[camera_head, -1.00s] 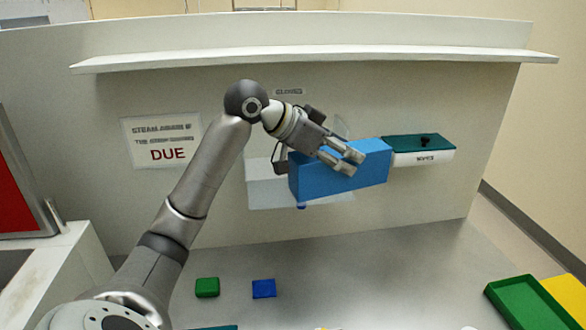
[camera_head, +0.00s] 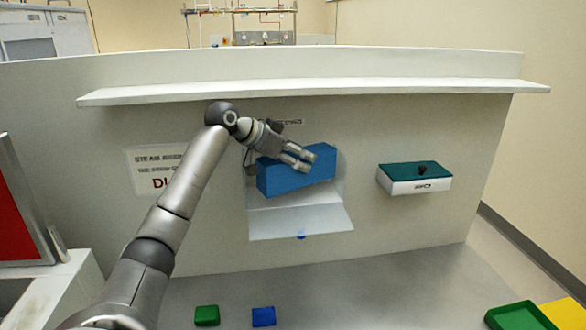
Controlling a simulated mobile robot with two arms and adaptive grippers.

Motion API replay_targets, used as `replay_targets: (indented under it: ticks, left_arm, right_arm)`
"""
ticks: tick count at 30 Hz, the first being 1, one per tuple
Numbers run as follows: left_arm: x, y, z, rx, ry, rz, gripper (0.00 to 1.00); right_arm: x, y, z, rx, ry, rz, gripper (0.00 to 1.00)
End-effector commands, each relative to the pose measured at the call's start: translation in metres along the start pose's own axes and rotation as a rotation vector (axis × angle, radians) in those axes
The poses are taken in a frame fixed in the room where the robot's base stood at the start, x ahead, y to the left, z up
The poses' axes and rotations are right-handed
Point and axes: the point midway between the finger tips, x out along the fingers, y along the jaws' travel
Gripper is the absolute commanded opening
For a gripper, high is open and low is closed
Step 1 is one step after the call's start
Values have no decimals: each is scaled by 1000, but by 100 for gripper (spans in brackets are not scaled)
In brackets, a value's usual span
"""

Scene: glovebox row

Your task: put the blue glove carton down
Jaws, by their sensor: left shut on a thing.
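My left gripper (camera_head: 299,159) is shut on the blue glove carton (camera_head: 291,183), a long blue box, near its top. The carton is held level at a hatch opening in the pale wall. The hatch's pale flap (camera_head: 300,219) hangs open below the carton, with a small blue knob at its lower edge. The carton hides most of the opening. I cannot tell how far the carton reaches inside or whether it touches the flap. My right gripper is not in view.
A white box with a teal lid and dark knob (camera_head: 414,178) sticks out from the wall at right. A long white shelf (camera_head: 320,92) runs above. Green (camera_head: 207,315) and blue (camera_head: 263,316) blocks lie on the grey surface below; a green tray (camera_head: 520,317) is at lower right.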

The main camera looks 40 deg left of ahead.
Motion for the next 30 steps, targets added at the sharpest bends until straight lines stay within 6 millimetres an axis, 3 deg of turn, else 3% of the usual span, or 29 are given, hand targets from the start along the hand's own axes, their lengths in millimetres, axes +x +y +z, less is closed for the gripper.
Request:
replay_targets:
  ticks: [11, 18, 29, 30]
  left_arm:
    - [21, -28, 22, -2, 5, -2, 10]
    - [35, -26, 42, 1, 6, -2, 10]
    - [38, -26, 46, 2, 7, -3, 10]
    - [38, -26, 48, 1, 4, -2, 58]
  right_arm:
    - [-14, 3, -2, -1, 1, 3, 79]
    - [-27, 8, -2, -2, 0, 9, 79]
    - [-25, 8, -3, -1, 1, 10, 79]
    - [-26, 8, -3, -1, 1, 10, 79]
